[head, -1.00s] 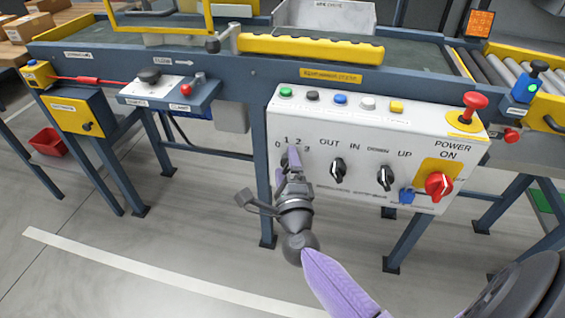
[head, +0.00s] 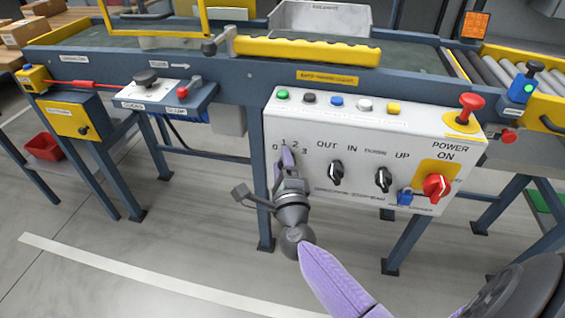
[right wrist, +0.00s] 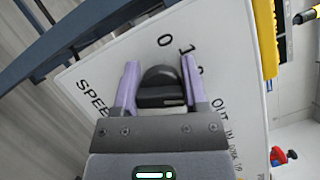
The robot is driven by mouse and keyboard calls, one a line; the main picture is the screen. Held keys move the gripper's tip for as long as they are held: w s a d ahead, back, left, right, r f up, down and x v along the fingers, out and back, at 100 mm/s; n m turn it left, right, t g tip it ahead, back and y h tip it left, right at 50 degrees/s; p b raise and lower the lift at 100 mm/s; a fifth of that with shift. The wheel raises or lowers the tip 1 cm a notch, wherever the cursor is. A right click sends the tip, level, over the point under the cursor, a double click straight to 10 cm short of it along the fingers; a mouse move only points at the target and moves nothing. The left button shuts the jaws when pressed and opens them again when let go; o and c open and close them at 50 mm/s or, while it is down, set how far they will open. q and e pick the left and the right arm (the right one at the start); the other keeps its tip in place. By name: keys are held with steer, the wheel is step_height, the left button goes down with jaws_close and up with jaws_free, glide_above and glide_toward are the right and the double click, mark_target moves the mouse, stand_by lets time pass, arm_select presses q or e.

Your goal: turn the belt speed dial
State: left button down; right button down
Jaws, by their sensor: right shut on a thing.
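The belt speed dial is a black knob (right wrist: 160,88) on the white control panel (head: 310,119), at the scale marked 0 to 3 on the panel's left side. In the head view my right gripper (head: 287,158) covers most of it. In the right wrist view the two purple fingers of my right gripper (right wrist: 160,82) stand on either side of the knob, shut on it. A pale mark shows near the knob's right end in that view; I cannot tell which number it points to. My left gripper is not in view.
To the right of the dial are two black selector knobs (head: 336,174) (head: 384,179), a blue padlock (head: 405,197) and a red power switch (head: 437,187). A red mushroom button (head: 471,103) sticks out at the upper right. The conveyor frame (head: 235,79) runs behind.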

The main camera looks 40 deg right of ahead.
steer(key=shift+r+n+p, duration=0.15)
steer(key=shift+n+p, duration=0.15)
steer(key=shift+p, duration=0.1)
steer(key=n+g+p, duration=0.1)
steer(key=n+p, duration=0.2)
steer(key=p, duration=0.2)
steer(key=n+g+y+p, duration=0.1)
steer(key=n+g+p, duration=0.1)
steer(key=n+p, duration=0.2)
steer(key=shift+f+p, duration=0.2)
steer(key=shift+p, duration=0.6)
steer(key=n+p, duration=0.1)
steer(key=n+g+p, duration=0.1)
steer(key=shift+f+n, duration=0.2)
steer(key=shift+n, duration=0.1)
steer(key=shift+s+f+n+g+p, duration=0.1)
steer(key=shift+f+n+g+p, duration=0.1)
steer(key=shift+n+g+p, duration=0.65)
steer(key=shift+f+n, duration=0.1)
steer(key=shift+n, duration=0.55)
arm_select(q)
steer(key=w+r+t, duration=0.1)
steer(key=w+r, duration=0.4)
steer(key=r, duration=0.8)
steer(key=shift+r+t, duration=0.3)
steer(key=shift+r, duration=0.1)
arm_select(e)
steer(key=shift+d+g, duration=0.1)
steer(key=shift+g, duration=0.15)
